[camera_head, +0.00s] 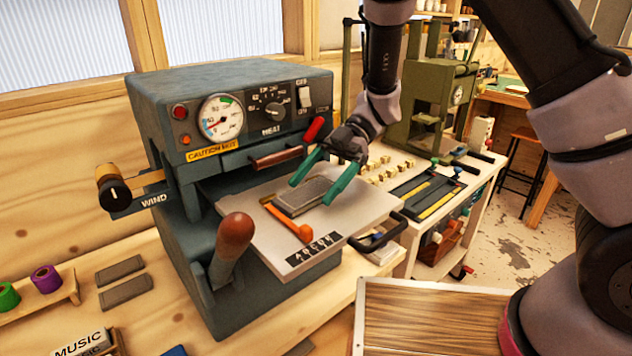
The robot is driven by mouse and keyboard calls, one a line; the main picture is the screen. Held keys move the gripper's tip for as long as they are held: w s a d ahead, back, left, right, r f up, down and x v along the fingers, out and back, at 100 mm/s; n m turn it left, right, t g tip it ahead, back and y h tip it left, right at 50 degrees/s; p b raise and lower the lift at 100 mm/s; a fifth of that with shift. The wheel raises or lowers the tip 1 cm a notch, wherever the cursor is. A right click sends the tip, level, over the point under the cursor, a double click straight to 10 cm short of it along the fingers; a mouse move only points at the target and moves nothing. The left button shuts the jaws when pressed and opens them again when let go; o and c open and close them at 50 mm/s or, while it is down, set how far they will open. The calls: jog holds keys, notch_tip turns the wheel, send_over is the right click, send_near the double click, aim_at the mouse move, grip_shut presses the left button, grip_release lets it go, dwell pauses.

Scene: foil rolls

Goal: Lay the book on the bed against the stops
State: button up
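The bed (361,211) is a pale metal plate sticking out of the front of the blue-grey press (165,105), with lettering on its front edge. A grey book (300,197) lies flat at the bed's middle, or just above it. An orange bar (283,217) with a round end lies close along the book's front-left side; I cannot tell whether they touch. My gripper (308,194) reaches down from above right. Its two green fingers are spread wide, one on each side of the book, and look slightly apart from it. The stops cannot be made out clearly.
A brown-knobbed lever (234,240) rises at the bed's left front. A black handle (376,238) sticks out on its right. Two grey slabs (122,280) lie on the left bench. A wooden board (435,315) is at the lower right. A cart with small brass blocks (386,166) stands behind right.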

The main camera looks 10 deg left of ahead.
jog(key=shift+w+r, duration=0.1)
jog(key=shift+r, duration=0.1)
jog(key=v, duration=1.2)
jog(key=s+d+r+m+t+h, duration=0.2)
jog(key=s+d+r+m+t, duration=0.2)
jog(key=d+r+m+t, duration=0.4)
jog(key=s+d+r+m+t+h, duration=0.3)
jog(key=d+r+m+t, duration=0.6)
jog(key=d+m, duration=1.1)
jog(key=shift+s+m, duration=0.4)
jog(key=shift+m, duration=2)
jog(key=shift+r, duration=0.15)
